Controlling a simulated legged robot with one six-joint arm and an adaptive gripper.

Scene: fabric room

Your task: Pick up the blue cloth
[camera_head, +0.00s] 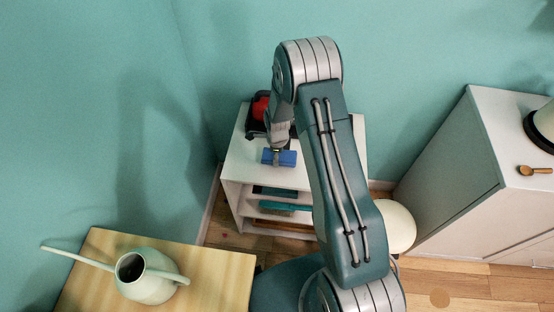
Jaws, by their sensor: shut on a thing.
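The blue cloth (287,158) is a small folded-looking blue piece at the front of the white shelf unit's top. My gripper (277,150) points down at it from above and is shut on it. The fingertips are small and partly hidden by the cloth and the wrist. I cannot tell whether the cloth touches the shelf top or is just above it.
A red and black object (258,110) stands behind my gripper on the white shelf unit (240,165). A pale watering can (150,278) stands on a wooden table (215,275) at lower left. A white cabinet (450,170) with a wooden spoon (534,170) is at right.

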